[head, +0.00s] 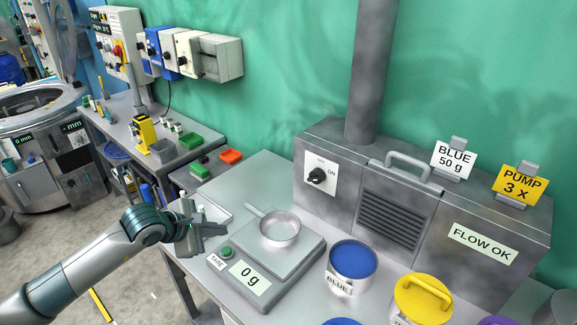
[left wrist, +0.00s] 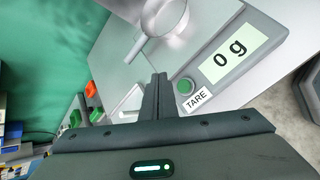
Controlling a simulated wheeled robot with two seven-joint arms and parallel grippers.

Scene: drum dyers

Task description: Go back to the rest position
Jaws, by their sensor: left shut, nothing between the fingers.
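My left gripper (head: 214,231) reaches in from the left in the head view, at the left edge of the scale (head: 300,262). Its fingers are shut with nothing between them, and they also show closed in the left wrist view (left wrist: 159,85). The fingertips are near the green TARE button (head: 226,252), which also shows in the left wrist view (left wrist: 185,86). I cannot tell whether they touch anything. A small metal pan (head: 281,230) with a handle rests on the scale, whose display (head: 249,275) reads 0 g. My right gripper is not in view.
A BLUE tub (head: 353,260) and a yellow-lidded tub (head: 423,298) stand right of the scale. A grey metal unit (head: 400,210) with a duct stands behind, bearing BLUE 50 g and PUMP 3 x cards. A side bench (head: 125,125) is at the left. Floor shows at lower left.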

